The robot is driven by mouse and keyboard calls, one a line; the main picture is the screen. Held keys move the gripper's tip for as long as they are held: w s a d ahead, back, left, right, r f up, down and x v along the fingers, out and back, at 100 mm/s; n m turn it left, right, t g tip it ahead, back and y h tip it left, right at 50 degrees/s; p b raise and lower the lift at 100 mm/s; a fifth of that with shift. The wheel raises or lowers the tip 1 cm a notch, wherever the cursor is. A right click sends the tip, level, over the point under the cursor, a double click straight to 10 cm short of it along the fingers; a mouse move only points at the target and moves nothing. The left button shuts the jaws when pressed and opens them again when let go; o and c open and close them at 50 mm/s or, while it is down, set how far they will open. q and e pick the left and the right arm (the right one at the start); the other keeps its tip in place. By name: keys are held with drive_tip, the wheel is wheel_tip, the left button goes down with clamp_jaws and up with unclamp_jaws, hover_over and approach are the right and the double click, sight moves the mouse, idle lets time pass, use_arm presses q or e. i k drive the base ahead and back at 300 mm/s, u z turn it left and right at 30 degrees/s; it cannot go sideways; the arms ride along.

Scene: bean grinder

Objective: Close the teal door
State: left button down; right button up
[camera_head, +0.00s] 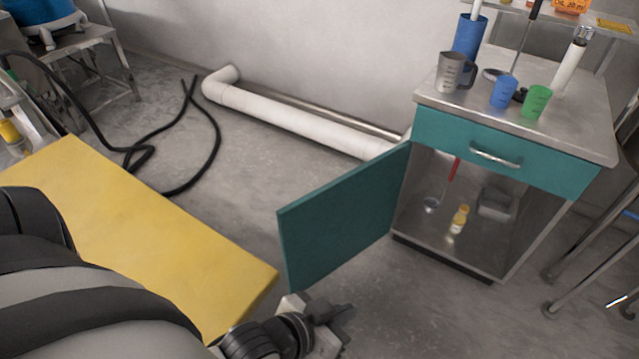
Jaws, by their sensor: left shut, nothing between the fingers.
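The teal door (342,217) stands wide open, swung out to the left of the metal cabinet (515,248). Its hinge side is at the cabinet's left front edge, and the cabinet's inside shows. My left gripper (338,318) is shut and empty, low in the picture, just below the door's free bottom corner. I cannot tell whether it touches the door. My right gripper is not in view.
Above the opening is a teal drawer (505,157), shut. Cups and a metal jug (452,73) stand on the cabinet top. A yellow bottle (459,219) is inside. A yellow surface (140,235) lies left; a black hose (205,150) and white pipe (300,120) lie behind.

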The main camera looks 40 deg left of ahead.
sight(322, 230)
drive_tip(key=z, duration=0.7)
drive_tip(key=i, duration=1.05)
drive_tip(key=u, duration=1.25)
